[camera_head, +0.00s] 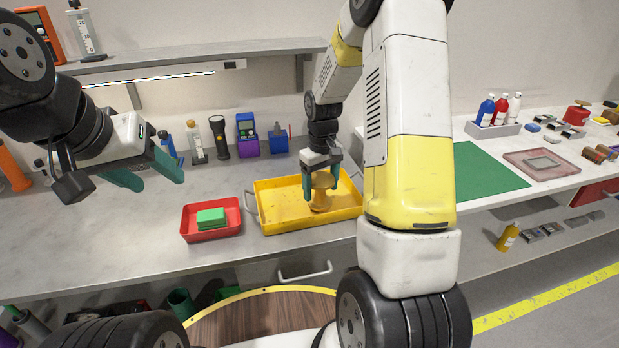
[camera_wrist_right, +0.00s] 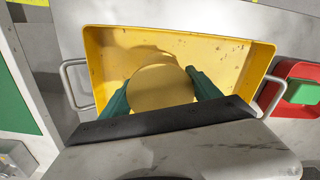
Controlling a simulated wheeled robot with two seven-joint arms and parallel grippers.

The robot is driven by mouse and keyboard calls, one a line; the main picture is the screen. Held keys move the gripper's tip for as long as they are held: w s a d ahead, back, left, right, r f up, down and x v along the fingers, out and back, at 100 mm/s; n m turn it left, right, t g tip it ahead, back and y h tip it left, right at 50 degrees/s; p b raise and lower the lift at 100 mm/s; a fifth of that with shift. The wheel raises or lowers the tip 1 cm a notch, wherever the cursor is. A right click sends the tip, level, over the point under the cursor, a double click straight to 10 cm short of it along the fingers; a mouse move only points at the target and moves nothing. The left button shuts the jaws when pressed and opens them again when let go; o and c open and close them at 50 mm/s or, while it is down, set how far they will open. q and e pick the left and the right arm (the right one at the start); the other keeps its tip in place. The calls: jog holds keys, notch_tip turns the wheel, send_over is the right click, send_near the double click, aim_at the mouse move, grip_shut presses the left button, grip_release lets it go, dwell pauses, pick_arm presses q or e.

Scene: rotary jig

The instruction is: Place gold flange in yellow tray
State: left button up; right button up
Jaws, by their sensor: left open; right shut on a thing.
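The gold flange (camera_head: 321,193) is in the yellow tray (camera_head: 280,218), right of the tray's middle. In the right wrist view the flange (camera_wrist_right: 160,88) shows as a round gold disc between two green fingers. My right gripper (camera_head: 322,190) points down into the tray and is shut on the flange. I cannot tell whether the flange touches the tray floor. The tray also shows in the right wrist view (camera_wrist_right: 107,55). My left gripper (camera_head: 150,178) is open and empty above the left part of the bench.
A red tray (camera_head: 188,232) with green blocks (camera_head: 211,217) stands just left of the yellow tray. A flashlight (camera_head: 219,138), a blue and purple meter (camera_head: 247,134) and other tools line the back wall. A green mat (camera_head: 490,172) lies at right. The bench left of the red tray is clear.

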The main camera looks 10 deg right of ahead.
jog(key=shift+f, duration=0.8)
jog(key=shift+f, duration=0.1)
jog(key=o, duration=1.5)
notch_tip(320, 180, up, 12)
jog(key=s+a+r+m+t+y, duration=0.1)
jog(key=s+a+r+m+t, duration=0.15)
jog(key=s+r, duration=0.75)
jog(key=s+a+r+m+t+y, duration=0.1)
jog(key=s+a+r+t, duration=0.1)
jog(key=s, duration=1)
notch_tip(320, 180, up, 2)
jog(key=shift+s+r+t, duration=0.25)
jog(key=shift+s+t, duration=0.05)
jog(key=shift+t, duration=0.55)
